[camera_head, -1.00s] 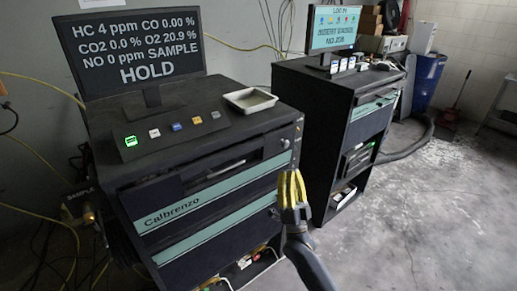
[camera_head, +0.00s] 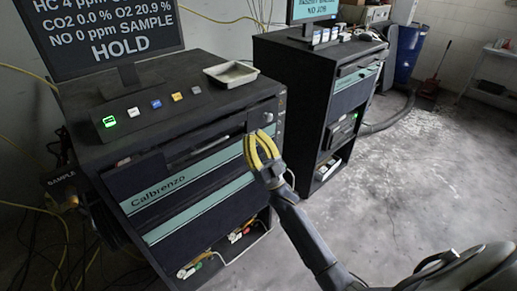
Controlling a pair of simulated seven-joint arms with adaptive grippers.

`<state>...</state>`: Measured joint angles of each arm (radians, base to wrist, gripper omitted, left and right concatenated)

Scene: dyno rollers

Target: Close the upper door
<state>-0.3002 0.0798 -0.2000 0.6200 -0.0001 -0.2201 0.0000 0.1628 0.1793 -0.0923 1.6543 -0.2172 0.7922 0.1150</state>
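The dark cabinet marked Calbrenzo (camera_head: 185,215) stands on the left with teal stripes on its front. Its upper door (camera_head: 175,182) carries the upper, lettered stripe. A dark recess (camera_head: 205,148) shows above this door, so the door looks not flush; how far it is tilted is hard to tell. My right gripper (camera_head: 256,142), with yellow fingers, is in front of the right end of the upper door. Its fingers hide part of the door edge, and I cannot tell whether they touch it. Nothing is seen between them. My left gripper is out of view.
A pale tray (camera_head: 231,74) and a strip of coloured buttons (camera_head: 155,104) are on the cabinet top, below a monitor (camera_head: 98,38). A second dark cabinet (camera_head: 300,95) stands to the right. An open lower bay shows cables (camera_head: 235,238). The concrete floor (camera_head: 425,185) is clear.

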